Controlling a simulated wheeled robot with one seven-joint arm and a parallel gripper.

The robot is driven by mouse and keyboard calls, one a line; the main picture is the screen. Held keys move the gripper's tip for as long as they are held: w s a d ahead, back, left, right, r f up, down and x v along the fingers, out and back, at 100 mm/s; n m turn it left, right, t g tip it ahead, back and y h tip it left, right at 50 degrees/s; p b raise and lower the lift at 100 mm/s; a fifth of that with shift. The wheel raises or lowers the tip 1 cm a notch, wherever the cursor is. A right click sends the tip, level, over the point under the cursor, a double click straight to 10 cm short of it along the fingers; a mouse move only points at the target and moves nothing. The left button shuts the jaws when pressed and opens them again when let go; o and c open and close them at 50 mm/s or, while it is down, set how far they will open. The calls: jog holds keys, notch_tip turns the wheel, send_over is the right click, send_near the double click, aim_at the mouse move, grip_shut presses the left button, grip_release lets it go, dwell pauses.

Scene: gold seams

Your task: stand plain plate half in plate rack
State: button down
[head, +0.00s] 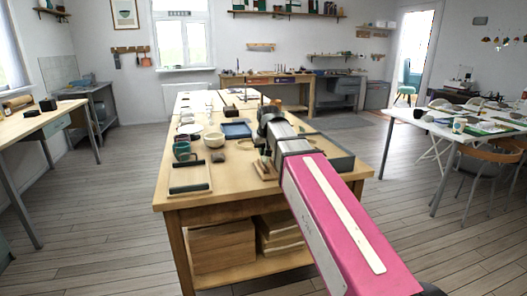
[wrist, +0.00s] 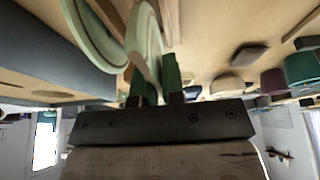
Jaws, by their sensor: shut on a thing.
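My gripper (wrist: 154,88) is shut on a pale green-white plate half (wrist: 146,45), which stands on edge between the green fingertips in the wrist view. A second pale curved piece (wrist: 88,38) stands on edge just left of it; I cannot tell whether it is the other half. Light wooden bars beside these pieces look like the plate rack (wrist: 112,16); the wooden rack also shows in the head view (head: 264,170), partly behind my arm. I cannot tell whether the held half touches the rack. In the head view my arm hides the fingertips and the held half.
To the left are a teal mug (head: 181,151), a bowl (head: 214,140), a dark block (head: 218,157), a blue tray (head: 236,129) and a dark-edged board (head: 189,178).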

jog(key=shift+f, duration=1.45)
dwell(2.0)
jog(key=c, duration=0.7)
grip_release()
jog(key=shift+o, duration=0.2)
jog(key=shift+r, duration=0.15)
jog(key=shift+r, duration=2.85)
jog(key=shift+d, duration=0.1)
